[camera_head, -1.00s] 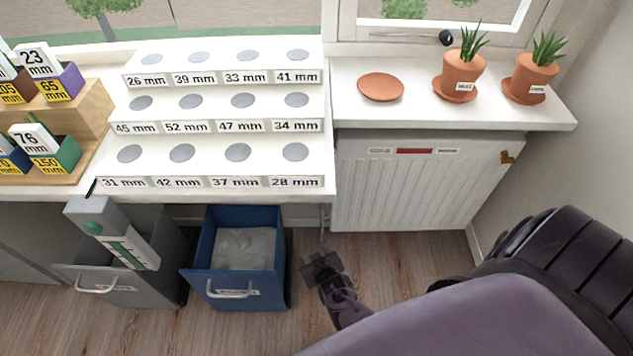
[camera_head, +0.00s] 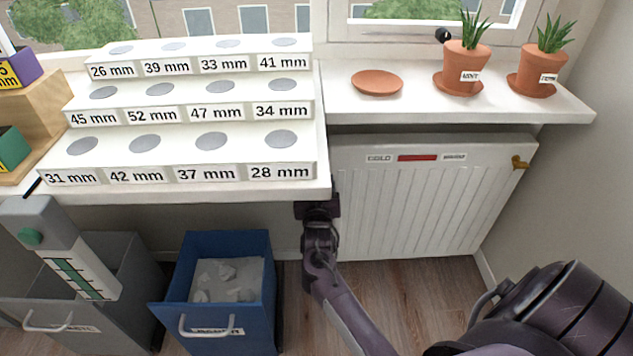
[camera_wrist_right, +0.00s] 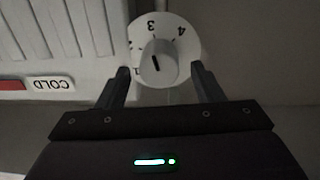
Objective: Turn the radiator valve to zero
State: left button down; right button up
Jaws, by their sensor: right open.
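The radiator valve (camera_wrist_right: 157,62) is a white round knob with a dark pointer line, in front of a white dial (camera_wrist_right: 180,45). The numerals 3 and 4 are readable, upside down, with partly hidden ones to the left. The line points up the picture, roughly toward 3; the exact setting is unclear. My right gripper (camera_wrist_right: 160,70) is open, with one finger on each side of the knob; contact is not visible. In the head view the right gripper (camera_head: 318,205) is at the radiator's left edge and hides the valve. My left gripper is not in view.
The white radiator (camera_head: 425,200) with a COLD label is right of the gripper, under the windowsill (camera_head: 430,108). A stepped white rack (camera_head: 190,188) overhangs close at left. A blue bin (camera_head: 225,325) and a grey bin (camera_head: 140,325) stand below it.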

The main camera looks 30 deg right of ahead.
jog(key=shift+x, duration=1)
jog(key=shift+c, duration=0.4)
jog(key=c, duration=0.9)
